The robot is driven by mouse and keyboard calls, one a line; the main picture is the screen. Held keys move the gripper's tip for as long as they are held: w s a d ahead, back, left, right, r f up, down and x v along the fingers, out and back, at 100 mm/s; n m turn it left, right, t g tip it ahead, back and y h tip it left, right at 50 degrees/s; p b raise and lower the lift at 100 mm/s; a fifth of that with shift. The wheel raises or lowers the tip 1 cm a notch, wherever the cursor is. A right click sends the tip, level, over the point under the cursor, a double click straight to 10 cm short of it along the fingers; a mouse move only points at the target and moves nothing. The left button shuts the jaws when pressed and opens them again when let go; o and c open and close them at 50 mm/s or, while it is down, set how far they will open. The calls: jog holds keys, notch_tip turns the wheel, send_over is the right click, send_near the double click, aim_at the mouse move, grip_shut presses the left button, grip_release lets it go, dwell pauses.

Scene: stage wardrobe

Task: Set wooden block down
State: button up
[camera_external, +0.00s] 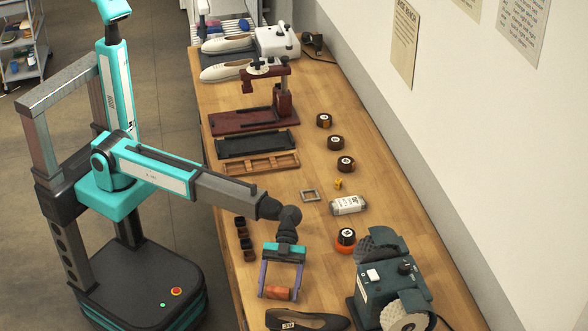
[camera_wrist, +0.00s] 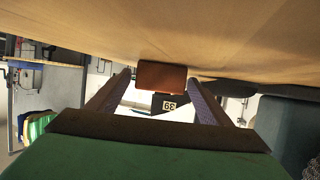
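The wooden block (camera_external: 279,293) is reddish-brown and sits between my gripper's fingertips, low over the near part of the workbench. In the wrist view the block (camera_wrist: 162,76) fills most of the space between the fingertips (camera_wrist: 160,82). I cannot tell whether its underside touches the bench (camera_external: 310,235).
A black shoe (camera_external: 310,322) with a label lies just in front of my gripper. A teal grinding machine (camera_external: 385,285) stands to the right. Bare wood lies between.

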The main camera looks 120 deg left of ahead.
jog(key=shift+r+p, duration=0.2)
jog(key=shift+p, duration=0.1)
jog(key=shift+s+a, duration=0.1)
jog(key=shift+a, duration=0.2)
jog(key=b+v, duration=0.2)
jog(key=v, duration=0.9)
jog(key=shift+s+a+r, duration=0.1)
jog(key=shift+s+r, duration=0.05)
